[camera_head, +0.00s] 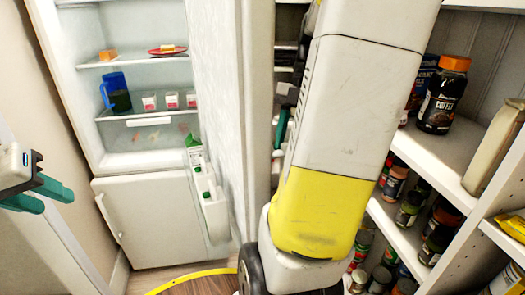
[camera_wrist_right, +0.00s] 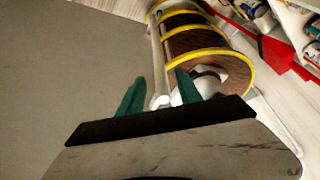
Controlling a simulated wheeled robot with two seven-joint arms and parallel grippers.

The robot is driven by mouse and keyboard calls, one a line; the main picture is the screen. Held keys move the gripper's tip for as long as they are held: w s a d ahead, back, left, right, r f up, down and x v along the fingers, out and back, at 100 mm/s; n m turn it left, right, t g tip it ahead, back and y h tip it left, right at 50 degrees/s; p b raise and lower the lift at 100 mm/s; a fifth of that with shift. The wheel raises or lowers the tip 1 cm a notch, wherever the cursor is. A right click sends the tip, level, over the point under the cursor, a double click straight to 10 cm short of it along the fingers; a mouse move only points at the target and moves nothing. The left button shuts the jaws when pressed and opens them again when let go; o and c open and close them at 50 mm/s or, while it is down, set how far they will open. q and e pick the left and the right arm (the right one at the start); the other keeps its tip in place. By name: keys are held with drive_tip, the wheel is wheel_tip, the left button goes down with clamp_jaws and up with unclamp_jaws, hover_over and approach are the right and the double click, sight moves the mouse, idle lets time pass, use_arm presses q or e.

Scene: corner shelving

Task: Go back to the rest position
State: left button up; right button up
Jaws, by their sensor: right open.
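My left gripper (camera_head: 38,195) is at the left edge of the head view, with its two teal fingers apart and nothing between them. It is in front of the pale wall, left of the fridge. My right arm (camera_head: 340,120), white and yellow, crosses the head view from the top and hides part of the shelving. In the right wrist view my right gripper (camera_wrist_right: 160,92) is open, its two teal fingers apart with nothing held between them. Brown round tiers with yellow rims (camera_wrist_right: 205,45) show beyond the fingertips.
The fridge (camera_head: 150,160) stands open, with a blue pitcher (camera_head: 116,92) and a red plate (camera_head: 167,50) inside. Its door (camera_head: 220,100) stands close to my right arm. Shelves (camera_head: 440,165) at right hold a coffee jar (camera_head: 443,95) and several other jars.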

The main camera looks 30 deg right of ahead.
drive_tip(key=shift+w+d+r, duration=0.1)
drive_tip(key=shift+d+r, duration=0.05)
drive_tip(key=shift+r, duration=0.35)
drive_tip(key=shift+f, duration=0.1)
